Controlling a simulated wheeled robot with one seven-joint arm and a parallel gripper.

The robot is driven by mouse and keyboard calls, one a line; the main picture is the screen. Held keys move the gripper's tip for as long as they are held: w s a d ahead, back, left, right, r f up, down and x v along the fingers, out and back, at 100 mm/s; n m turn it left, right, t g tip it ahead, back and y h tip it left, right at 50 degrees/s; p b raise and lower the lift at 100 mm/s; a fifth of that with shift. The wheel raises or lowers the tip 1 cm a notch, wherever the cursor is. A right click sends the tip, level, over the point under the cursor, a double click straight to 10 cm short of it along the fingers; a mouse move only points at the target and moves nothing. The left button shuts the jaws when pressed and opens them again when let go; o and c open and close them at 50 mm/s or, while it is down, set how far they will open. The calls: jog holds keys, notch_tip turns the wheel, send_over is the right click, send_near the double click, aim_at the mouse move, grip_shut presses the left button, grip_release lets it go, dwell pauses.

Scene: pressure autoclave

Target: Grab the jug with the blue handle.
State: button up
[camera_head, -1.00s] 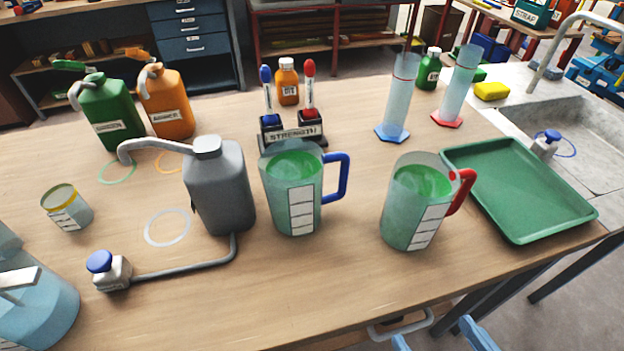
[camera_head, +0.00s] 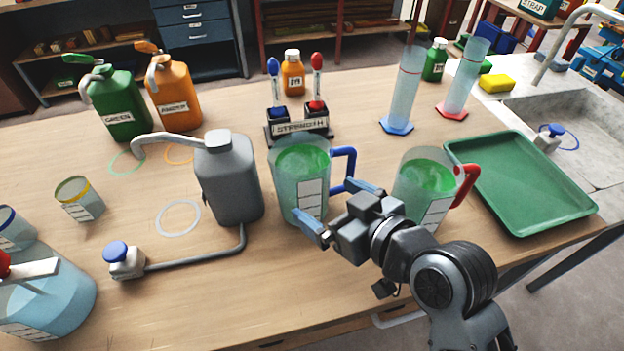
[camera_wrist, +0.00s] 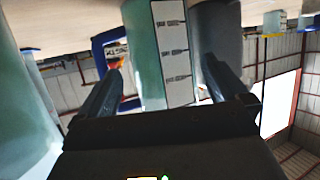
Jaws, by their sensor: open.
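The jug with the blue handle (camera_head: 285,190) stands upright on the wooden table, with green liquid inside and a white label on its side. Its blue handle (camera_head: 350,165) points right. My gripper (camera_head: 338,207) is open at the jug's front right, low beside its label and handle. In the wrist view, which looks upside down, the jug (camera_wrist: 143,45) shows between my two fingers (camera_wrist: 163,68). One finger overlaps the blue handle (camera_wrist: 98,48) there; I cannot tell whether it touches. The jug with the red handle (camera_head: 411,190) stands to the right, partly hidden by my arm.
A grey can (camera_head: 228,185) stands close left of the blue-handled jug. A green tray (camera_head: 520,185) lies at the right, by the sink.

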aim_at(319, 196)
jog(key=p+x, duration=0.1)
jog(key=x, duration=0.4)
jog(key=shift+w+a, duration=0.1)
jog(key=c, duration=0.7)
